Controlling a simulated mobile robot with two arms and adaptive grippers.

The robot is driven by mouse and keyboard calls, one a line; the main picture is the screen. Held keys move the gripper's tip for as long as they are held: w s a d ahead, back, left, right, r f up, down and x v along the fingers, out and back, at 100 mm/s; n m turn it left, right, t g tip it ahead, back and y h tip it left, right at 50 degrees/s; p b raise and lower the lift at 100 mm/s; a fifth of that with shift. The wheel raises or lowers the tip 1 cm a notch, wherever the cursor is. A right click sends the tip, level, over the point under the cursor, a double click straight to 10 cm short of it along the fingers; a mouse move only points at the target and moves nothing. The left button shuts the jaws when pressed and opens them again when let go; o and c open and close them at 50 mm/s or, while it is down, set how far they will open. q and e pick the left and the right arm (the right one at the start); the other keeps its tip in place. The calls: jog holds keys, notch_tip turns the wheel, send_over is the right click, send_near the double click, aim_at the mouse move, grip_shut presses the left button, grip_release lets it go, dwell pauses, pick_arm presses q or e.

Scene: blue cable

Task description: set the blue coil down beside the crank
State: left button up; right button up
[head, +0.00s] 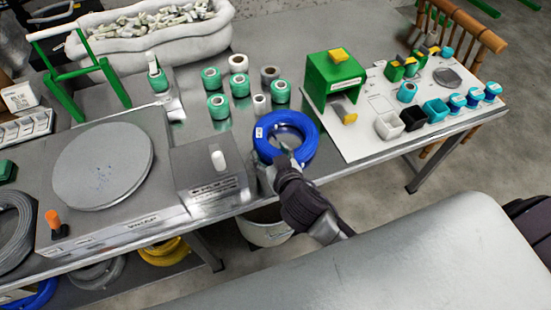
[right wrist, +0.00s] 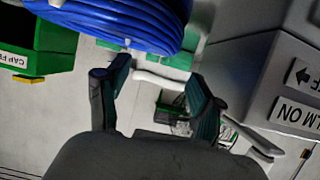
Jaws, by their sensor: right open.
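The blue coil (head: 306,151) lies on the metal table, left of the white board, with its near edge partly hidden by my right gripper. My right gripper (head: 284,152) is at the coil's near side, fingers apart. In the right wrist view the coil (right wrist: 120,25) fills the top edge, close to the open, empty fingertips (right wrist: 160,78); I cannot tell whether they touch it. An orange-handled part (head: 54,219), which looks like the crank, stands at the front left corner of the turntable machine. My left gripper is not in view.
A grey box with a white knob (head: 218,161) stands just left of the coil. A green dispenser (head: 335,77) stands behind right. Several green and white rolls (head: 217,106) stand behind. The turntable (head: 103,165) takes up the left. A grey coil (head: 14,232) lies left of the orange-handled part.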

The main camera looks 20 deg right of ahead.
jog(key=shift+v, duration=2.15)
